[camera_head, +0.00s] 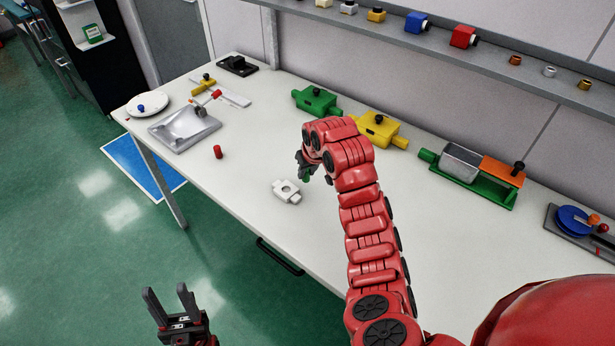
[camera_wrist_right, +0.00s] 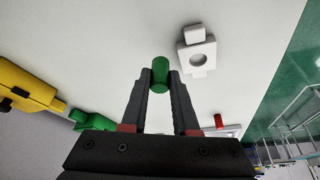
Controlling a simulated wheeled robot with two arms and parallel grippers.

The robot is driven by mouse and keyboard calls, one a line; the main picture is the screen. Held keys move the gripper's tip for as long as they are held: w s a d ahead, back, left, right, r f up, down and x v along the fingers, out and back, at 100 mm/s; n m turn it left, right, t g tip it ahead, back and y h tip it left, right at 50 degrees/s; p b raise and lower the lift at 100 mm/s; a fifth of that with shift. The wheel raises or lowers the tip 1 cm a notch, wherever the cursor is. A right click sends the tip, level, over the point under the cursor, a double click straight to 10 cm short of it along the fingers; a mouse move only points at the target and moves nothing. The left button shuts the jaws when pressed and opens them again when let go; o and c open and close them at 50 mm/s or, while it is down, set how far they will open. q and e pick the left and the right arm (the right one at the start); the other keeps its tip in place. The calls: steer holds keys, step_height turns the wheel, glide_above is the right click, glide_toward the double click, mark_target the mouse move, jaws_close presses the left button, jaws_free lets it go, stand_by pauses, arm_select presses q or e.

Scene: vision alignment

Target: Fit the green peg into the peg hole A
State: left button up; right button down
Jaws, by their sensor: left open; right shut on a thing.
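My right gripper (camera_wrist_right: 160,85) is shut on the green peg (camera_wrist_right: 160,72), a short cylinder held between its fingertips. In the head view the right gripper (camera_head: 304,174) hangs over the table, with a bit of green at its fingertips. The white block with a round hole (camera_head: 286,191) lies on the table, left of and nearer than the gripper; it also shows in the right wrist view (camera_wrist_right: 197,50), to the right of the peg and apart from it. I see no letter A on it. My left gripper (camera_head: 167,305) is open and empty, off the table's front edge.
A grey tray (camera_head: 184,129) and a white plate (camera_head: 147,104) are further left. Green (camera_head: 316,102) and yellow (camera_head: 380,129) blocks stand behind my right arm. The table around the white block is clear.

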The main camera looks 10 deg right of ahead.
mark_target(307, 179)
steer(key=shift+w+d+f, duration=0.1)
steer(key=shift+w, duration=0.25)
steer(key=shift+f+p, duration=0.6)
steer(key=shift+p, duration=0.1)
step_height(307, 179, down, 2)
steer(key=shift+f+p, duration=0.1)
steer(key=shift+p, duration=0.35)
steer(key=shift+f, duration=0.15)
steer(key=shift+f+b, duration=0.15)
steer(key=shift+b, duration=0.15)
steer(key=c, duration=0.9)
jaws_free()
steer(key=shift+c, duration=0.2)
